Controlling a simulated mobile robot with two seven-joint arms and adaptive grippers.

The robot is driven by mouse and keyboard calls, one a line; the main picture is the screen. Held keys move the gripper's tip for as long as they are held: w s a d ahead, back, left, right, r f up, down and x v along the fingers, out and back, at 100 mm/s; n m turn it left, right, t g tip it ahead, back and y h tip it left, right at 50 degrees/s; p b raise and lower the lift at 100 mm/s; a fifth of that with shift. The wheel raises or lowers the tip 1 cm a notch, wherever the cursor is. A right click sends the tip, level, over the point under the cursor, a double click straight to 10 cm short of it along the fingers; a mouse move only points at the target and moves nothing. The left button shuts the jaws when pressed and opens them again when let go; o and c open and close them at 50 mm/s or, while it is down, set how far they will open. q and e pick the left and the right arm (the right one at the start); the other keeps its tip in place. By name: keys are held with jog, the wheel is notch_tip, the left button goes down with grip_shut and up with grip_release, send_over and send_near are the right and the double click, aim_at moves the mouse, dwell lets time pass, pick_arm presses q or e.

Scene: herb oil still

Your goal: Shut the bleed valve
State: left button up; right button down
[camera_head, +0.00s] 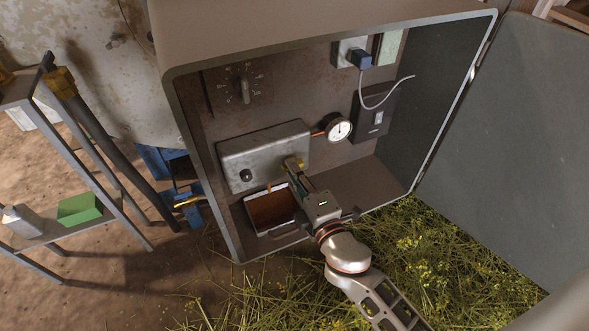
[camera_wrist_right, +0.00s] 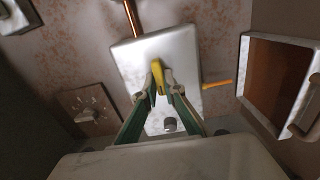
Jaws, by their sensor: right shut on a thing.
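The bleed valve's yellow lever (camera_wrist_right: 156,75) sits on the face of a pale metal box (camera_wrist_right: 126,59) in the right wrist view. My right gripper (camera_wrist_right: 162,90) is shut on this lever, with a fingertip on each side of it. In the head view my right gripper (camera_head: 297,170) reaches into the open cabinet, at the right part of the same metal box (camera_head: 262,150). Only a bit of yellow (camera_head: 300,163) shows there beside the fingers. The gripper hides most of the valve in the head view. My left gripper is not in view.
A tray with brown contents (camera_head: 249,222) stands below the box, under a small orange spout (camera_head: 268,187). A pressure gauge (camera_head: 339,128), a dial (camera_head: 242,88) and a dark switch box (camera_head: 376,117) are on the back wall. The cabinet door (camera_head: 515,130) hangs open at right.

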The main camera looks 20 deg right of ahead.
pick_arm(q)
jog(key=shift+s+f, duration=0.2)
pick_arm(e)
jog(key=shift+w+r+n, duration=0.15)
jog(key=shift+r+n, duration=0.2)
jog(key=shift+n, duration=0.05)
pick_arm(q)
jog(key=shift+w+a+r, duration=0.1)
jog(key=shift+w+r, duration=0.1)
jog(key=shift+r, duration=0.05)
pick_arm(e)
jog(key=c, duration=2.1)
grip_release()
jog(key=shift+c, duration=0.2)
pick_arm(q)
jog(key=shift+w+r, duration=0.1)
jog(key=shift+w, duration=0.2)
pick_arm(e)
jog(key=shift+f, duration=0.1)
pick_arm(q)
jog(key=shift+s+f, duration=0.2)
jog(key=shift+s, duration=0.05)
pick_arm(e)
jog(key=s, duration=1.2)
jog(key=shift+d+f, duration=0.15)
